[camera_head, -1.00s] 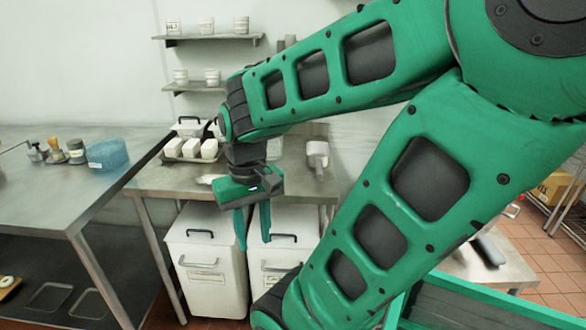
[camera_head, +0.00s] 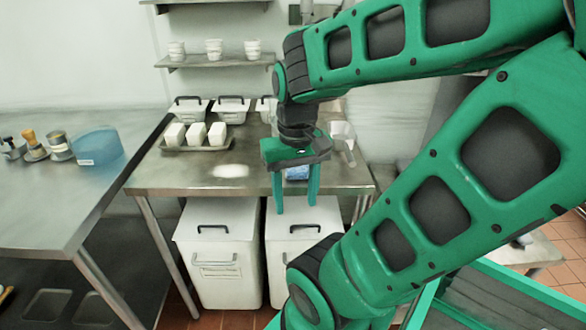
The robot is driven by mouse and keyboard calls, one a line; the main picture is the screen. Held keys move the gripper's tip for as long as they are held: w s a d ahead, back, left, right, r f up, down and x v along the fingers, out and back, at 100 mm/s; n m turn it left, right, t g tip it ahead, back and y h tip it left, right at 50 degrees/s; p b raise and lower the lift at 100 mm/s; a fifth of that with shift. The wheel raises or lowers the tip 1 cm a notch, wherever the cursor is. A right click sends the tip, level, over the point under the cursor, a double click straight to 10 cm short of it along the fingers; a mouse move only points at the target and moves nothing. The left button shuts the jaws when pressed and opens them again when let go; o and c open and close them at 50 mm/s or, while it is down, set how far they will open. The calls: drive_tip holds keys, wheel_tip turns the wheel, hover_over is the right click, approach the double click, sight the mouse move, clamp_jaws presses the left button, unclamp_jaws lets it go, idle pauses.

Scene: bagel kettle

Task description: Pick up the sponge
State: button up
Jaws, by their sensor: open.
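My gripper (camera_head: 295,204) hangs fingers-down near the front edge of the middle steel table (camera_head: 180,189), with its two green fingers apart. A small blue item (camera_head: 297,173) shows between and behind the fingers, partly hidden by my gripper. It appears to lie on the table and may be the sponge, but it is too small and covered to be sure. A flat whitish oval thing (camera_head: 230,171) lies on the table to the left. Nothing is visibly held.
A tray with white blocks (camera_head: 195,134) and lidded containers (camera_head: 231,108) stand at the table's back. A white scoop-like item (camera_head: 343,140) is to the right. White bins (camera_head: 218,250) stand below. A left table (camera_head: 60,210) holds a blue container (camera_head: 98,147) and jars.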

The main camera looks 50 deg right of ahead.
drive_tip(key=o, duration=0.5)
drive_tip(key=shift+d+r, duration=0.25)
drive_tip(key=shift+r, duration=0.3)
drive_tip(key=shift+m, duration=0.8)
drive_tip(key=w+d+r, duration=0.1)
drive_tip(key=w+d, duration=0.1)
drive_tip(key=w+d+r, duration=0.1)
drive_tip(key=w+d, duration=0.3)
drive_tip(key=shift+w+d+r, duration=0.15)
drive_tip(key=shift+d+r, duration=0.05)
drive_tip(key=shift+r, duration=0.2)
drive_tip(key=w+d+r+m, duration=0.2)
drive_tip(key=w+d, duration=0.5)
drive_tip(key=d, duration=0.3)
wheel_tip(320, 180, down, 6)
drive_tip(key=shift+d+r, duration=0.1)
drive_tip(key=shift+r, duration=0.1)
drive_tip(key=shift+s+f, duration=0.2)
drive_tip(key=shift+f, duration=2.45)
